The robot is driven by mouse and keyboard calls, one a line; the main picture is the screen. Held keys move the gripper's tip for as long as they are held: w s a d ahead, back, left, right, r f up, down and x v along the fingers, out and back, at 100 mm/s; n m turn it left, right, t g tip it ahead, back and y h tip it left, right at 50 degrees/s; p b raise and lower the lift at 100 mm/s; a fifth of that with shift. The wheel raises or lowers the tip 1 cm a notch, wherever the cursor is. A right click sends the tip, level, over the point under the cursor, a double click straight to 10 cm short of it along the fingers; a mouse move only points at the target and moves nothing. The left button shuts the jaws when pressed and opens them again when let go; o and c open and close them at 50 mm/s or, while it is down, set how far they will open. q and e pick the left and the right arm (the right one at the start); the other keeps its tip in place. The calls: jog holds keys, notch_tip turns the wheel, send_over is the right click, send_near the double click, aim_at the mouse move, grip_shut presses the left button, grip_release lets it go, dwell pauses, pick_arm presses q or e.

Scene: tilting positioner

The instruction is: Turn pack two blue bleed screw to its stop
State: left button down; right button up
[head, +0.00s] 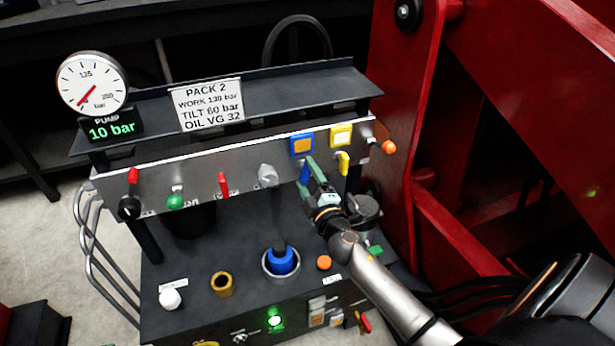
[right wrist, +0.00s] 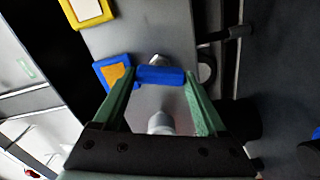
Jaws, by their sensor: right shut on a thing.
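The blue bleed screw (head: 304,173) sits on the steel panel (head: 205,183) of the pack, just under a blue-framed tag (head: 302,145). My right gripper (head: 310,172) is shut on its blue bar handle. In the right wrist view the bar (right wrist: 160,75) lies crosswise between the two green fingertips, which touch its ends. A sign (head: 207,103) reads PACK 2. The pump display (head: 112,129) reads 10 bar, and the round gauge (head: 92,84) has its red needle low at lower left. My left gripper is out of view.
A yellow handle (head: 343,163) under a yellow tag (head: 341,135) and an orange knob (head: 389,147) are close on the right. A grey knob (head: 267,175) and a red lever (head: 223,185) are left. A red steel frame (head: 400,100) stands close on the right.

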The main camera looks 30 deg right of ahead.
jog(key=n, duration=0.2)
jog(key=shift+n, duration=0.3)
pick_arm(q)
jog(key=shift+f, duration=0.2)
pick_arm(e)
jog(key=shift+n, duration=0.4)
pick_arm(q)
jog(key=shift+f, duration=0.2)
pick_arm(e)
jog(key=shift+n, duration=0.3)
jog(key=o, duration=1.3)
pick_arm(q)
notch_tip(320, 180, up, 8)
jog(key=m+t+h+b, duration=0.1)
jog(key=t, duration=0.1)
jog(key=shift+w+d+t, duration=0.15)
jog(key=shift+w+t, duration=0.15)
pick_arm(e)
jog(key=v, duration=1.2)
jog(key=shift+s, duration=0.3)
